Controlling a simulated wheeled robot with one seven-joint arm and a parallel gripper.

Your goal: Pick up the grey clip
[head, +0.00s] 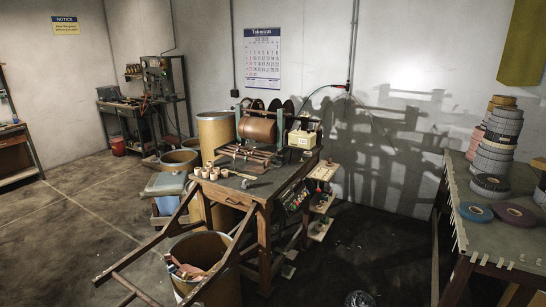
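I cannot make out a grey clip for sure in the head view. A small pale object (246,183) lies on the top of the wooden workbench (262,196), but it is too small to tell what it is. My gripper and arm are not in view.
The bench holds a winding machine with a brown drum (257,130) and several small rolls (205,173). A barrel (203,245) stands in front, beside a sloping wooden frame (137,259). A right-hand table (447,208) bears stacked tape rolls (493,150). Floor at left is clear.

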